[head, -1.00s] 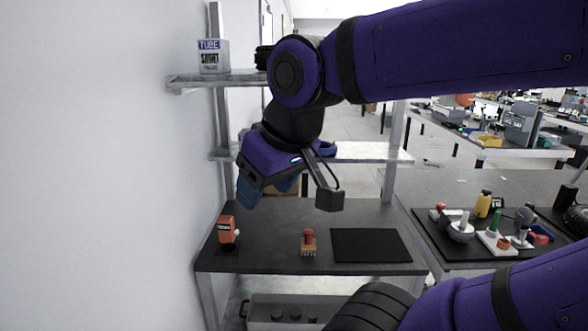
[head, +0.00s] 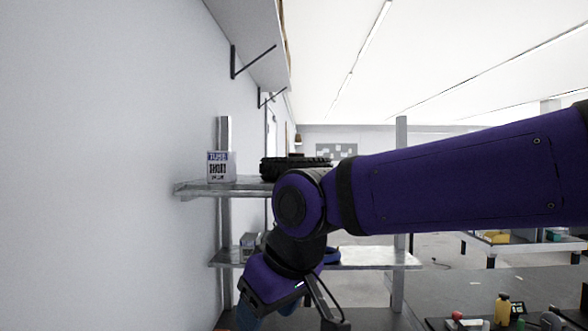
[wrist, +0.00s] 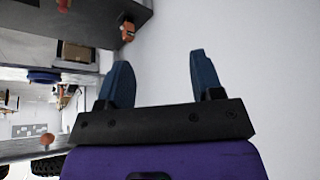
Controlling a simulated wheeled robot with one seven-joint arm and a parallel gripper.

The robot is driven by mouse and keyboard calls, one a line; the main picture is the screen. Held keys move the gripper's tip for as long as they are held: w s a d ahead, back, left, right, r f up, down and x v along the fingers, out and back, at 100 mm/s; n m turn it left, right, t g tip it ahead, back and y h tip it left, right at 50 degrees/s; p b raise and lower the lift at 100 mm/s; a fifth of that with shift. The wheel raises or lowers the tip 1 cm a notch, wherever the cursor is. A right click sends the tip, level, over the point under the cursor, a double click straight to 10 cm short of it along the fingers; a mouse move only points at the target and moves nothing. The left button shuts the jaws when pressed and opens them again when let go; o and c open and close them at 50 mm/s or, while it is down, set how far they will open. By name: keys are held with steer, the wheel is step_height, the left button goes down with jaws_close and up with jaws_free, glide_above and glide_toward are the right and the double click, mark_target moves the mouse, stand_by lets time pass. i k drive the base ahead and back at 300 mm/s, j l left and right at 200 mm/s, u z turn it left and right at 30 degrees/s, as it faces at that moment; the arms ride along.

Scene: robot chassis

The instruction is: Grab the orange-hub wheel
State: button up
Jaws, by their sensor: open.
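A black-tyred wheel (head: 288,168) lies flat on the top shelf in the head view, partly behind my arm; its hub colour cannot be made out. A dark treaded tyre edge (wrist: 48,165) also shows at the lower left of the wrist view. No clearly orange hub is visible. My gripper (head: 270,312) hangs below the wheel, near the lower edge of the head view. In the wrist view its two blue fingers (wrist: 158,72) are spread apart with nothing between them.
The top shelf (head: 190,190) also holds a white labelled box (head: 221,167). A blue ring-shaped item (head: 331,255) sits on the middle shelf (head: 375,260). The white wall (head: 110,180) is close on the left.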

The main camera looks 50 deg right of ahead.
mark_target(271, 168)
steer(key=z, duration=0.7)
steer(key=i+j, duration=0.05)
steer(key=j, duration=0.05)
